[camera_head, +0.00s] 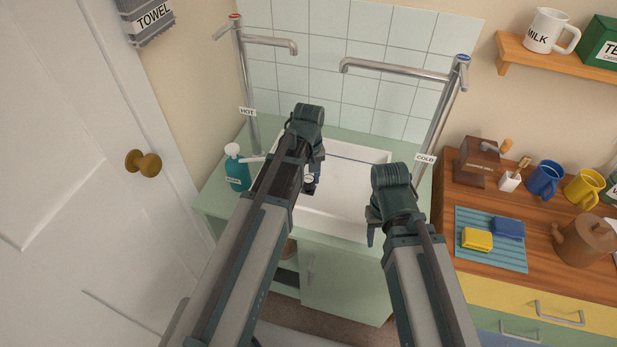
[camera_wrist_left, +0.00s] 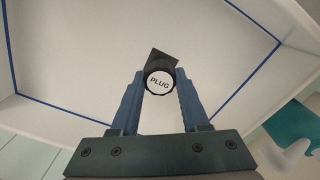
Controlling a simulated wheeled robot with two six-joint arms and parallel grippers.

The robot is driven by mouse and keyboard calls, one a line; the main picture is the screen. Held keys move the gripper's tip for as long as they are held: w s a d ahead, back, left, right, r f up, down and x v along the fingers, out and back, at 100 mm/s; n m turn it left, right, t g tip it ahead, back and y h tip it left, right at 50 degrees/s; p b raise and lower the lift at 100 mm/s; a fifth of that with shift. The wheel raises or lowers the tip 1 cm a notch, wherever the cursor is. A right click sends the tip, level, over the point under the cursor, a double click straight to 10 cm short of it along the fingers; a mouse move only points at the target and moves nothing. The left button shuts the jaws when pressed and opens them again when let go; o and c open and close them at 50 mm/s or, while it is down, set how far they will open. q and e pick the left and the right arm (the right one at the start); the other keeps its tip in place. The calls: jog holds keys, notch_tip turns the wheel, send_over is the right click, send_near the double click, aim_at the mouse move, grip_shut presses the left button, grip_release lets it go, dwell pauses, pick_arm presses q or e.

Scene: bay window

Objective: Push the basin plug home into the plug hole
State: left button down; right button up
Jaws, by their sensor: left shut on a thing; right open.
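The basin plug (camera_wrist_left: 159,82) is dark with a round white top marked PLUG. My left gripper (camera_wrist_left: 160,92) is shut on it, with a blue finger on each side. In the head view my left gripper (camera_head: 314,175) is over the left part of the white basin (camera_head: 345,190). A dark angular patch (camera_wrist_left: 163,58) shows just beyond the plug; I cannot tell whether it is the plug hole. The underside of the plug is hidden. My right gripper (camera_head: 372,228) is open and empty over the basin's right front edge.
Hot tap (camera_head: 270,41) and cold tap (camera_head: 395,69) reach over the basin from behind. A teal soap bottle (camera_head: 237,170) stands left of the basin.

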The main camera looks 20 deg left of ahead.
aim_at(309, 179)
pick_arm(q)
jog(key=shift+f+b, duration=0.9)
jog(key=shift+f, duration=0.05)
pick_arm(e)
jog(key=shift+f, duration=1)
pick_arm(q)
jog(key=shift+c, duration=1.6)
grip_release()
jog(key=shift+r, duration=0.1)
pick_arm(e)
jog(key=shift+r, duration=0.15)
pick_arm(q)
notch_tip(309, 179, up, 14)
jog(key=p, duration=1.4)
pick_arm(e)
notch_tip(309, 179, up, 14)
jog(key=shift+f, duration=0.2)
pick_arm(q)
jog(key=s+d+m+y, duration=0.1)
jog(key=s+d+m, duration=0.8)
jog(key=s, duration=0.5)
jog(key=shift+s+d+m, duration=0.15)
jog(key=shift+d+m, duration=0.15)
jog(key=shift+d, duration=0.45)
